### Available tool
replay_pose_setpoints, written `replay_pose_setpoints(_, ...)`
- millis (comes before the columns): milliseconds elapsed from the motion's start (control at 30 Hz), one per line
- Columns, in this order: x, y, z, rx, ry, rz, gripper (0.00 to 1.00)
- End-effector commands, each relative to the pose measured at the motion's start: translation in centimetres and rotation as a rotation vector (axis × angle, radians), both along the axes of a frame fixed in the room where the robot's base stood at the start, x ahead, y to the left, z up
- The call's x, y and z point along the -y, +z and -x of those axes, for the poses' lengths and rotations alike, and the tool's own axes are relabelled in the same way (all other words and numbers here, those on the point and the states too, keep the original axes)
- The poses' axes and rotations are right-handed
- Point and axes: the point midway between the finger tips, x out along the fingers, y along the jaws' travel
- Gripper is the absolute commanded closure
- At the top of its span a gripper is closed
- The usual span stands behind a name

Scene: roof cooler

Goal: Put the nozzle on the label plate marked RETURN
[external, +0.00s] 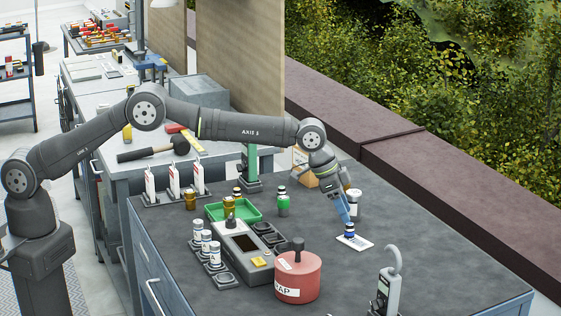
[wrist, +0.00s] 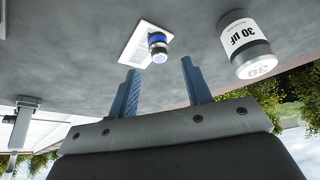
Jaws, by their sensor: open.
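A small silver piece with a blue band (external: 349,231), which may be the nozzle, stands upright on a white label plate (external: 363,244) on the dark bench top. In the wrist view the piece (wrist: 158,48) stands on the lower right part of the plate (wrist: 134,44); the plate's print is too small to read. My gripper (external: 346,214) is right above the piece in the external view. In the wrist view the fingers of my gripper (wrist: 160,74) are apart with nothing held between them, and the piece shows just beyond the tips.
A white-labelled canister (wrist: 246,45) marked 30 µF stands close right of my fingers. A red pot (external: 297,277) with a black knob, a grey meter (external: 243,247), a green tray (external: 251,203) and brass pieces (external: 190,201) stand to the left.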

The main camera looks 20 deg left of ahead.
Motion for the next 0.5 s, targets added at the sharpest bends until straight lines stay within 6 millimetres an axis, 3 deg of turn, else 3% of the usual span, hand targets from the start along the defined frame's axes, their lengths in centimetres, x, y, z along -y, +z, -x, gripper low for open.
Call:
replay_pose_setpoints(300, -2.1, 5.0, 0.6, 0.0, 0.0, 0.001, 0.55)
replay_pose_setpoints(500, -2.8, 6.3, 0.8, 0.0, 0.0, 0.0, 0.55)
